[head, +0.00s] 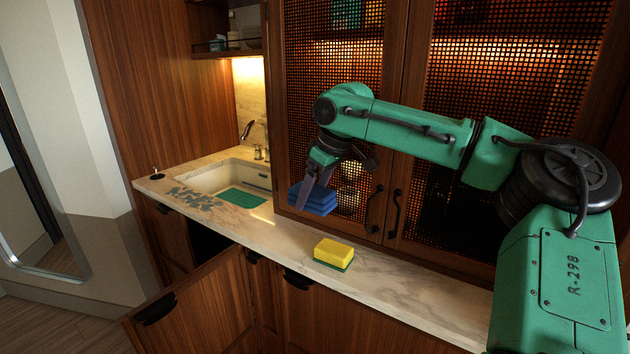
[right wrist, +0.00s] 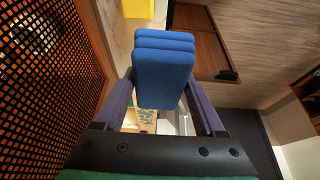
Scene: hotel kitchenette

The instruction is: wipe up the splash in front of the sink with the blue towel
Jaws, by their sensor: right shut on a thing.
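The blue towel (head: 318,200) is folded into a thick pad. My right gripper (head: 308,197) is shut on it and holds it above the counter, to the right of the sink. In the right wrist view the blue towel (right wrist: 164,68) sits between the two fingers of my gripper (right wrist: 165,105). The splash (head: 195,197) is a greyish patch of blotches on the counter in front of the sink (head: 215,180). My left gripper is not in view.
A yellow and green sponge (head: 333,254) lies on the marble counter (head: 385,275). A cabinet door (head: 200,310) stands open below. Lattice doors (head: 330,60) rise behind the counter.

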